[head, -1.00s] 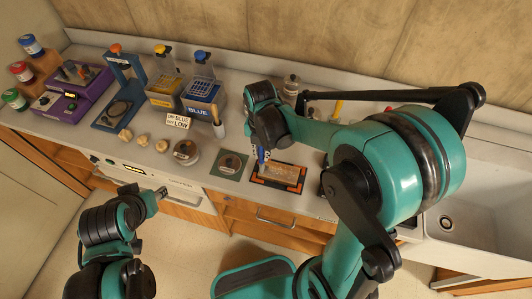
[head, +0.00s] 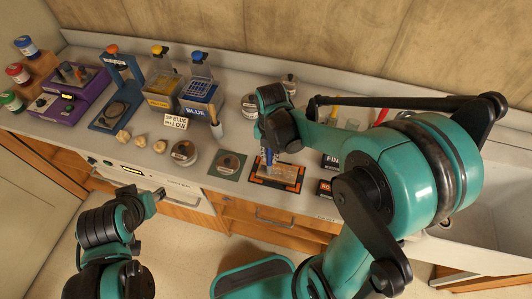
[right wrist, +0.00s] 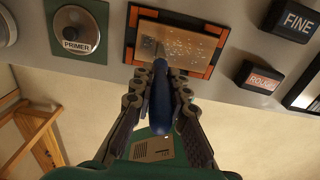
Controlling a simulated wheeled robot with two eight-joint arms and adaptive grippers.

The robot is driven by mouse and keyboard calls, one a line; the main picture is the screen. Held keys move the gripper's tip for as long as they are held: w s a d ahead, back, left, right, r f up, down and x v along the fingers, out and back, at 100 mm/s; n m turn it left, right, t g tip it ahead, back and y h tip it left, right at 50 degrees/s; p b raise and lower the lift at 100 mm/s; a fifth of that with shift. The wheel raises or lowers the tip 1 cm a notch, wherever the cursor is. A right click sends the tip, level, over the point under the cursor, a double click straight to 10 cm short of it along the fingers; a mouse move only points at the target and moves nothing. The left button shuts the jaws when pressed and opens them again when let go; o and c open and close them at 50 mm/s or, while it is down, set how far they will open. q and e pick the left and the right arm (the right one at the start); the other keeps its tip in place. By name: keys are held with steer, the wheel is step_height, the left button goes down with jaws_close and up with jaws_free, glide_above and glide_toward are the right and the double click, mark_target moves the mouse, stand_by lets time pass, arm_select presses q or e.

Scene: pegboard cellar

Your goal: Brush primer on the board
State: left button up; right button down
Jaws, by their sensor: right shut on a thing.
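The board (head: 287,173) is a brown panel in a black tray with orange corners; it also shows in the right wrist view (right wrist: 190,45), with pale specks scattered over its surface. My right gripper (head: 268,152) is over the tray's left part, shut on a blue-handled brush (right wrist: 160,98). The brush points at the board's left part; I cannot tell whether its tip touches. The round primer pot (right wrist: 76,29) sits on a green mat (head: 216,171) left of the board. My left gripper (head: 160,192) hangs in front of the counter, away from the board; its jaws are too small to read.
Blocks marked FINE (right wrist: 291,20) and ROUGH (right wrist: 263,77) lie right of the board. A round tin (head: 184,152), pale lumps (head: 141,141), the blue container (head: 199,95) and a sign (head: 181,121) stand further left. A sink (head: 470,235) is at the right.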

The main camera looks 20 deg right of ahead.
steer(key=s+d, duration=0.5)
steer(key=d, duration=0.3)
steer(key=shift+s, duration=0.15)
stand_by(1.2)
steer(key=shift+r+p, duration=0.3)
steer(key=shift+p, duration=0.2)
steer(key=shift+w+a+f+b, duration=0.1)
steer(key=shift+w+a+b, duration=0.15)
steer(key=shift+w, duration=0.6)
steer(key=shift+f+b, duration=0.25)
steer(key=shift+b, duration=0.05)
